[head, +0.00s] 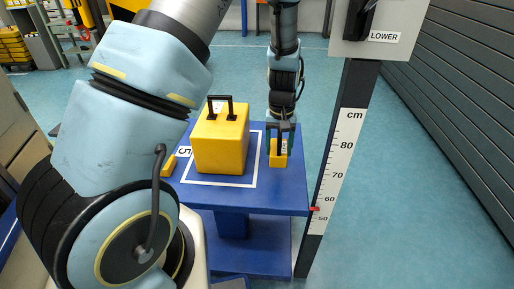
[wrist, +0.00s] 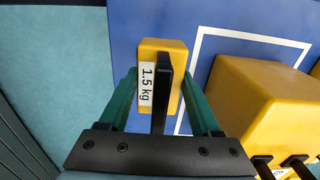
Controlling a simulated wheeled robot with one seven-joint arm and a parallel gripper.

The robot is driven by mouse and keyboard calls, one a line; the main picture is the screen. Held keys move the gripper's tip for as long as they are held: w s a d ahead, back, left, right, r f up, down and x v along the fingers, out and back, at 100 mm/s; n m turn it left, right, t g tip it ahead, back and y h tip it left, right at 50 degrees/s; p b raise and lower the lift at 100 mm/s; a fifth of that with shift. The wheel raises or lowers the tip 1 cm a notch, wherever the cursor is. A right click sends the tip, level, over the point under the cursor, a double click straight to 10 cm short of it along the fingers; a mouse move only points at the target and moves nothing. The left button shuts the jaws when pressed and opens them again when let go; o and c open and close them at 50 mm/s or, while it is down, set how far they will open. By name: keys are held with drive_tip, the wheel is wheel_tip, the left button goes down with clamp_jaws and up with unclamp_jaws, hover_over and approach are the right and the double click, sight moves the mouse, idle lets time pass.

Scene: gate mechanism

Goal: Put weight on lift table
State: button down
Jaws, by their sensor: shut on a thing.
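A small yellow weight (wrist: 174,60) with a black handle and a "1.5 kg" label is between the green fingers of my gripper (wrist: 160,85) in the wrist view. My gripper is shut on it. In the head view this weight (head: 278,158) is at the right side of the blue lift table (head: 277,198), outside the white outlined square. I cannot tell whether it rests on the top or hangs just above it.
A small yellow piece (head: 168,166) shows at the table's left, partly hidden by my arm. A post with a cm scale (head: 336,160) stands at the table's right corner, with a red marker between 50 and 60. A "LOWER" control box (head: 378,25) tops it.

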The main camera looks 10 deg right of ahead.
sight(280, 137)
drive_tip(key=shift+f, duration=3.85)
drive_tip(key=shift+f, duration=0.15)
drive_tip(key=shift+c, duration=0.4)
unclamp_jaws()
wheel_tip(280, 137, up, 12)
drive_tip(key=shift+r, duration=0.1)
drive_tip(key=s+a+r, duration=0.1)
drive_tip(key=a+r, duration=0.3)
drive_tip(key=a, duration=0.5)
drive_tip(key=s+a+r+n+t, duration=0.1)
drive_tip(key=s+a+r, duration=0.1)
drive_tip(key=a, duration=0.7)
drive_tip(key=s+a+r+n, duration=0.1)
drive_tip(key=s+a+r, duration=0.1)
drive_tip(key=a+r, duration=0.3)
drive_tip(key=a, duration=0.4)
drive_tip(key=shift+s+r+t, duration=0.25)
drive_tip(key=shift+r+t, duration=0.05)
drive_tip(key=shift+r, duration=0.05)
